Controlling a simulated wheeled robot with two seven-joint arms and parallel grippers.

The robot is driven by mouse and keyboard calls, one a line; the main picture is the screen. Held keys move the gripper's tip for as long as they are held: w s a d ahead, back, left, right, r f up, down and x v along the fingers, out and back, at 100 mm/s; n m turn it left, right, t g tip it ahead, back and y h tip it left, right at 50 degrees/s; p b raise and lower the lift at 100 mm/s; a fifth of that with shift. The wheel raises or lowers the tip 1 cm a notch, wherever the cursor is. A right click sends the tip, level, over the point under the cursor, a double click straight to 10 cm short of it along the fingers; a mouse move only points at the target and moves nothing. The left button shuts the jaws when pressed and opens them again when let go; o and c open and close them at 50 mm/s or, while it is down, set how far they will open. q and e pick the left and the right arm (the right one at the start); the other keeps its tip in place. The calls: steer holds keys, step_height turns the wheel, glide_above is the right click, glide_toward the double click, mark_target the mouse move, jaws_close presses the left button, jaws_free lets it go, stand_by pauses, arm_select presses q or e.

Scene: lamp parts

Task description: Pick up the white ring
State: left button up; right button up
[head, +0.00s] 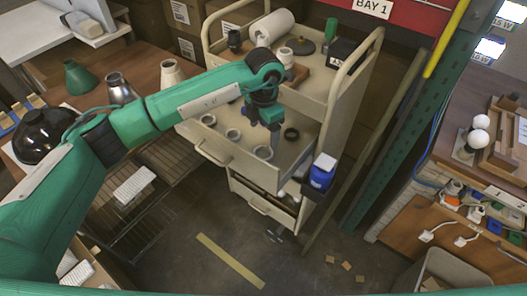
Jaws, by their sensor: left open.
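Several white rings lie in the open drawer of a beige cart: one at the left (208,120), one in the middle (233,134) and one nearer the front (263,153). A black ring (291,134) lies to their right. My left gripper (274,142) points down over the drawer, between the front white ring and the black ring. It is open, and no ring shows between its fingers. I cannot tell how high its tips are above the drawer floor. My right gripper is out of view.
The cart's top shelf (305,88) holds a white roll (271,27), a green bottle (331,29) and a black box (347,53). A blue container (322,171) hangs at the drawer's right corner. Lamp shades stand on the left table; the floor in front is mostly clear.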

mark_target(264, 155)
arm_select(q)
step_height(264, 155, down, 2)
steer(key=shift+f, duration=0.15)
steer(key=shift+s+f+p, duration=0.1)
steer(key=shift+f+p, duration=0.2)
steer(key=shift+f, duration=0.25)
step_height(264, 155, down, 4)
steer(key=shift+d+r+p, duration=0.1)
steer(key=shift+r+p, duration=0.15)
steer(key=shift+p, duration=0.4)
steer(key=shift+f, duration=0.6)
steer(key=c, duration=1.1)
steer(key=shift+o, duration=0.2)
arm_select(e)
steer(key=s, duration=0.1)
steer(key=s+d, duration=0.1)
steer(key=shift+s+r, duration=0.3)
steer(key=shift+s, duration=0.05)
arm_select(q)
steer(key=shift+r, duration=0.15)
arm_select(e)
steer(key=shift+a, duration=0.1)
